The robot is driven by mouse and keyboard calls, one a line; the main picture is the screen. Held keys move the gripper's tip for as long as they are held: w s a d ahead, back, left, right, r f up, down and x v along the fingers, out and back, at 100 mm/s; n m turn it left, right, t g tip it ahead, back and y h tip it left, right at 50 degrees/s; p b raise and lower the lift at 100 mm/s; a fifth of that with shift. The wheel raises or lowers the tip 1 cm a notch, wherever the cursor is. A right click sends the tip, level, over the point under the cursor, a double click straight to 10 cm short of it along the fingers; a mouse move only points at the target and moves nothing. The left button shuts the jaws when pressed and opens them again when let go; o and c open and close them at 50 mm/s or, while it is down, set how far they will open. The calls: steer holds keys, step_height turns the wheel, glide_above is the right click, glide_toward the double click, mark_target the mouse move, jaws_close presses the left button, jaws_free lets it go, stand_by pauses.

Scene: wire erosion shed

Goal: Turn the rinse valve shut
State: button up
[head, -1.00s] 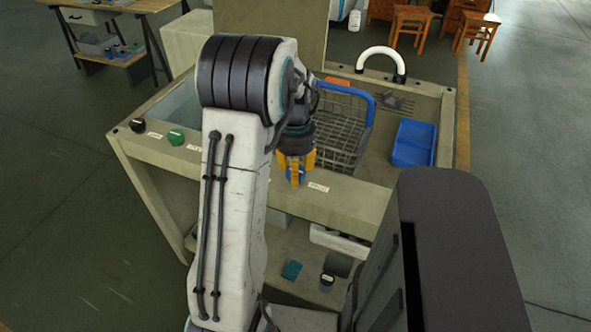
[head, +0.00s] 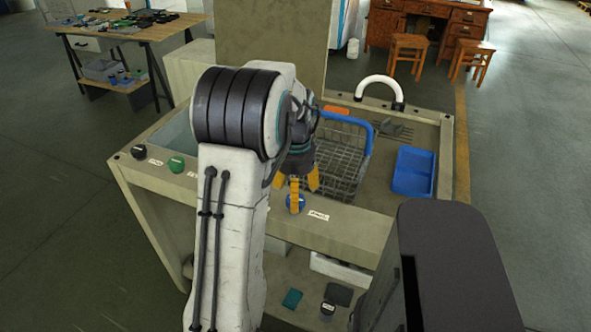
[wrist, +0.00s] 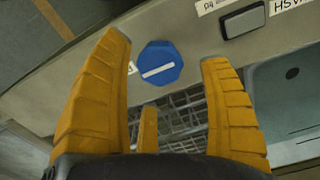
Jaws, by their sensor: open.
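A blue faceted knob (head: 295,203) sits on the front rim of the wash station, beside a small white label (head: 318,215) too small to read. In the wrist view the knob (wrist: 160,63) shows its top face, with a white bar lying roughly along the rim. My gripper (head: 296,186) is open and empty above and just behind the knob, its yellow fingers pointing down. One finger partly covers the knob in the head view. In the wrist view the knob appears between the spread fingertips, and no finger visibly grips it.
A black knob (head: 139,152) and a green knob (head: 177,164) sit further left on the rim. A wire basket (head: 340,165) with a blue handle stands behind my gripper.

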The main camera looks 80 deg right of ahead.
step_height(320, 180, up, 9)
steer(key=shift+r, duration=0.2)
stand_by(0.3)
stand_by(0.8)
